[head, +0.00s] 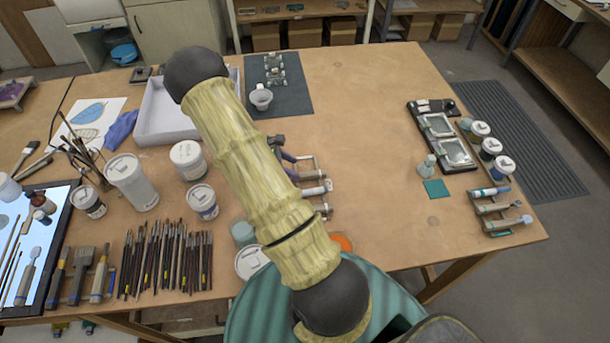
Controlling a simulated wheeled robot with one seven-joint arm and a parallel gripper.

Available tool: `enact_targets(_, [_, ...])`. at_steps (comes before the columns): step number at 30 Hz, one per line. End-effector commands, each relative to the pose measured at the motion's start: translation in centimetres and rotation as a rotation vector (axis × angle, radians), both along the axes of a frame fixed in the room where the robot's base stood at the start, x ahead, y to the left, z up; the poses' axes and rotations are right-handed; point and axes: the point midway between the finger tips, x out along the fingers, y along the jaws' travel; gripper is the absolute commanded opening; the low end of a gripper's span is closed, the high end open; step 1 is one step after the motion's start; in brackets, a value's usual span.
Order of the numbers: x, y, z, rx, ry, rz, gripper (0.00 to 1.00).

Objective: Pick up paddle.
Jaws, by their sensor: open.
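No single thing is clearly the paddle. Candidates are the tools with handles on a small rack (485,207) at the right end of the table, one with a pale flat end (522,219). A similar set of tools (316,188) lies at mid-table, partly hidden behind my arm. A pale, flat-headed tool (26,281) lies on the lit panel at the left. My arm, in a yellow bamboo-like cover with black joints, crosses the middle of the view. My gripper cannot be made out; the arm may hide it.
White jars (131,180) and dark-handled brushes (165,260) crowd the left. A white tray (165,118) and dark mat (293,93) lie behind. A framed dark tray (439,136) and small jars (480,130) stand at right. The table (375,110) is clear between mat and framed tray.

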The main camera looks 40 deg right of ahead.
Motion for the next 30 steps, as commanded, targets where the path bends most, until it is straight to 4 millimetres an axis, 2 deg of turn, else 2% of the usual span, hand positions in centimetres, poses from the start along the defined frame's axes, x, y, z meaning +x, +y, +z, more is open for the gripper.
enact_targets(5, [-0.4,-0.5,-0.4,-0.001,0.003,-0.001,0.45])
enact_targets(17, [-1.9,-2.8,-3.7,0.0,0.001,0.001,0.45])
enact_targets(30, [-1.9,-2.9,-3.9,-0.002,-0.001,0.001,0.45])
